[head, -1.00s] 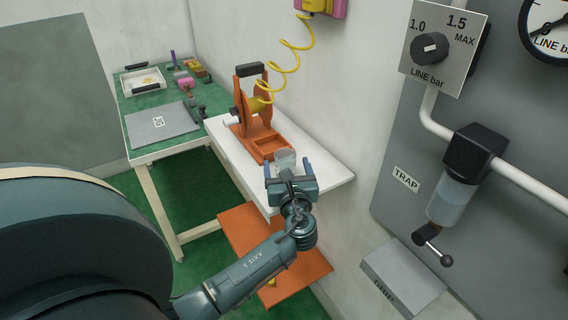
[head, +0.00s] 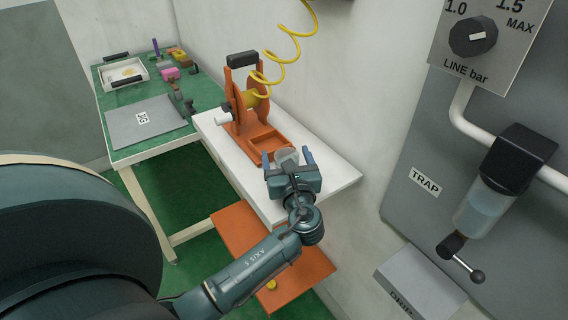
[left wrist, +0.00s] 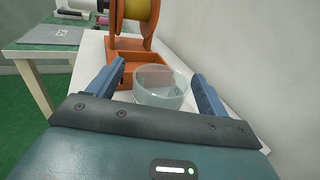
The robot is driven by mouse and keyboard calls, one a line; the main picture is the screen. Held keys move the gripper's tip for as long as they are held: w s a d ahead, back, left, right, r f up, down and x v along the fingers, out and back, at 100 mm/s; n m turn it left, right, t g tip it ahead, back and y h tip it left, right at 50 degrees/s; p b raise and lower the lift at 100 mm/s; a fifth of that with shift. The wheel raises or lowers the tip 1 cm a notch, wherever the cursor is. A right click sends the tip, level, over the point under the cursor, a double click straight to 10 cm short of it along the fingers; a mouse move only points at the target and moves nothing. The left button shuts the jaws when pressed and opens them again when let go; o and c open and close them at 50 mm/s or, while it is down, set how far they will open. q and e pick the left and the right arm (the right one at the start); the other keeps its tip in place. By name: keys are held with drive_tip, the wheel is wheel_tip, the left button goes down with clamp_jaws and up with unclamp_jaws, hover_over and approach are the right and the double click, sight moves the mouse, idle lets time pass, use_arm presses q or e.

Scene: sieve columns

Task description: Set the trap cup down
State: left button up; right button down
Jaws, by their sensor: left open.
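The trap cup is a clear, round, see-through cup (head: 287,156). It stands upright on the white shelf (head: 338,176), just in front of the orange stand's tray. My left gripper (head: 288,160) is open, with its blue fingers on either side of the cup. In the left wrist view the cup (left wrist: 160,88) sits between the two spread fingers (left wrist: 158,85), with gaps to both sides. The gripper body hides the near foot of the cup in the head view. My right gripper is not in view.
An orange stand (head: 240,110) with a yellow coiled hose (head: 290,50) rises behind the cup. The wall is close on the right, with a grey panel holding a TRAP label (head: 425,183) and a grey DRIP box (head: 420,280). A green bench (head: 115,110) stands at the far left.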

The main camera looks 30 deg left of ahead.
use_arm(q)
drive_tip(key=shift+s+d, duration=0.1)
drive_tip(key=shift+d, duration=0.05)
drive_tip(key=shift+c, duration=0.7)
drive_tip(key=c, duration=1)
drive_tip(key=shift+r, duration=0.15)
